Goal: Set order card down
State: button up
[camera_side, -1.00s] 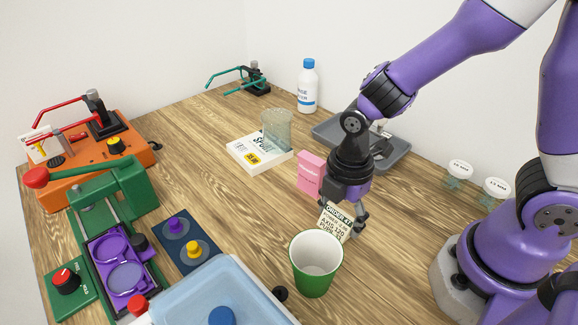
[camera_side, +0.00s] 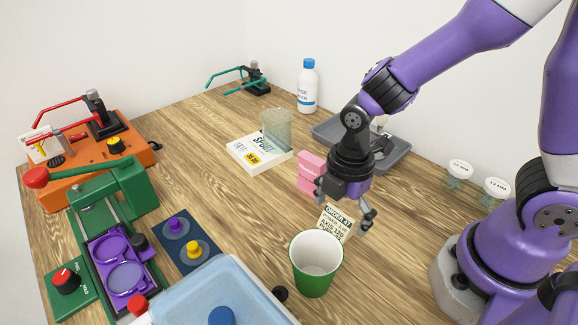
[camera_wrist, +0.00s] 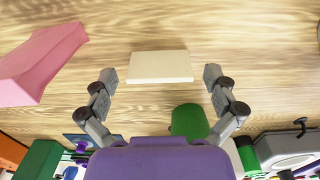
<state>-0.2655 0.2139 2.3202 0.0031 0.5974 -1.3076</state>
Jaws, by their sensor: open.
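The order card (camera_side: 336,224) is a cream card with dark print reading "ORDER 47". It stands tilted on the wooden table, behind the green cup. In the wrist view the card (camera_wrist: 160,67) shows as a plain cream strip between my fingers. My gripper (camera_side: 344,214) is open, with its fingertips just above and around the card. In the wrist view my gripper (camera_wrist: 161,77) has a finger on each side of the card, with a clear gap on both sides. The card's lower edge is partly hidden by the cup in the side view.
A green cup (camera_side: 316,266) stands just in front of the card. A pink block (camera_side: 309,172) stands behind it, close to my gripper.

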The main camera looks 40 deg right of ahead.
aim_at(341, 212)
notch_tip(341, 212, up, 11)
jog(key=s+d+r+m+t, duration=0.2)
jog(key=d+r+m+t, duration=0.3)
jog(key=m, duration=1.3)
jog(key=shift+s+d, duration=0.35)
jog(key=shift+d, duration=0.25)
